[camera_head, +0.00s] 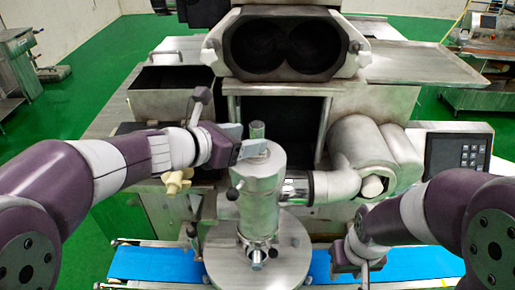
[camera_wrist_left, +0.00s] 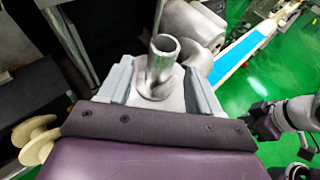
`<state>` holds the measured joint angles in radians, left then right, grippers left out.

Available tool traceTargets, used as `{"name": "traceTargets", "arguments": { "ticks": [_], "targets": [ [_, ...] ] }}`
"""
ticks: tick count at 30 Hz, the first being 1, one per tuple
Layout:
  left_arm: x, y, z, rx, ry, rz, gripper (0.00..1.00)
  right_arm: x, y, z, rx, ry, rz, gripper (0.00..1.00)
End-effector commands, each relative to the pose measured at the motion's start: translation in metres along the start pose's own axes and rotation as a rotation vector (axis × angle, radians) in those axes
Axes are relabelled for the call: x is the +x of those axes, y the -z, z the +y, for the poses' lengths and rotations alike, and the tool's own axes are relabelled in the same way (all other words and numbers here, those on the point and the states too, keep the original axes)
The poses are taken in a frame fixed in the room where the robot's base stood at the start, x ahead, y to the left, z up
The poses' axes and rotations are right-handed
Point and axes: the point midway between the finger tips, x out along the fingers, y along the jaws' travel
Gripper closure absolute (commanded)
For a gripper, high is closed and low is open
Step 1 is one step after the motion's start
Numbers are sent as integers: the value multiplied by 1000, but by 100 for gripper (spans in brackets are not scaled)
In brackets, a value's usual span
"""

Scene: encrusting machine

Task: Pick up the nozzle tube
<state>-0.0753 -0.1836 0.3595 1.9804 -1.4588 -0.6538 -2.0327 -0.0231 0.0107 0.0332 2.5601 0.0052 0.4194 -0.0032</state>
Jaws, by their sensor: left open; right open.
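The nozzle tube (camera_head: 257,131) is a short, upright, hollow metal tube on top of the silver cylinder in the middle of the head view. In the left wrist view the tube (camera_wrist_left: 163,62) shows its open round top. My left gripper (camera_head: 241,141) comes in from the left, open, close beside the tube. In the left wrist view its two grey fingers (camera_wrist_left: 160,85) stand apart, one on each side of the tube's line; I cannot tell whether they touch it. My right gripper (camera_head: 355,262) is open and low at the right, away from the tube.
The silver cylinder (camera_head: 260,190) stands on a round metal plate (camera_head: 290,262), with a side pipe (camera_head: 325,187) to its right. The large encrusting machine (camera_head: 235,75) rises behind. A blue conveyor belt (camera_head: 150,262) runs along the front.

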Motion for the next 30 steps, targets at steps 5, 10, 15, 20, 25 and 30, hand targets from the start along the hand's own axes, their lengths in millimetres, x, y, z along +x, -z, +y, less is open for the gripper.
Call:
{"name": "traceTargets", "arguments": {
  "ticks": [5, 10, 15, 20, 25, 30],
  "targets": [
    [22, -1, -1, -3, 1, 3, 36, -10, 1, 0, 0, 0, 0, 57],
    [53, 1, -1, -4, 1, 3, 36, -22, 3, 0, 0, 0, 0, 57],
    [63, 3, 0, -3, -2, 1, 36, -22, 3, 0, 0, 0, 0, 57],
    [63, 3, 0, -3, -3, 0, 46, -22, 3, 0, 0, 0, 0, 57],
    [63, 3, 0, -3, -3, 1, 100, -22, 3, 0, 0, 0, 0, 57],
    [62, 3, 0, -3, -3, -1, 100, -22, 3, 0, 0, 0, 0, 57]
  ]
}}
